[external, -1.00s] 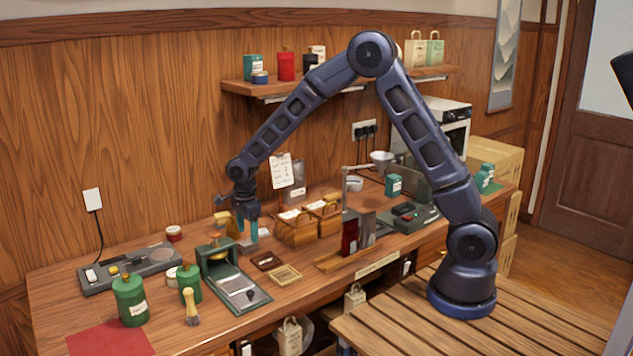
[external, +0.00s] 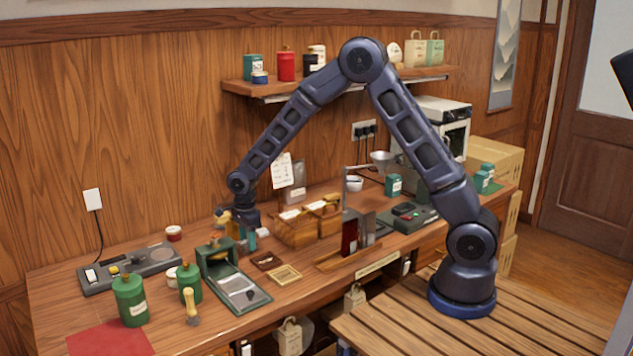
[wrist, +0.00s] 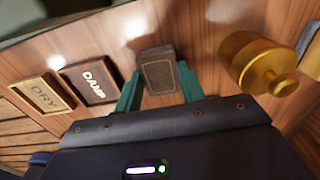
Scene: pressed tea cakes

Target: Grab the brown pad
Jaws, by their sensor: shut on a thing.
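The brown pad (wrist: 158,74) is a small dark brown block with a thin border line on its face, seen in the wrist view. My gripper (wrist: 160,90) has its two green fingers on either side of the pad and is shut on it. The pad is at the counter surface; I cannot tell whether it touches the wood. In the external view my gripper (external: 243,243) is low over the counter, behind the green press, and the pad is not clearly visible there.
A dark tray marked DAMP (wrist: 87,80) and a tan tray marked DRY (wrist: 41,95) lie left of the pad in the wrist view. A brass knobbed piece (wrist: 258,65) stands close on the right. The green press (external: 232,275) and wicker baskets (external: 297,232) flank my gripper.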

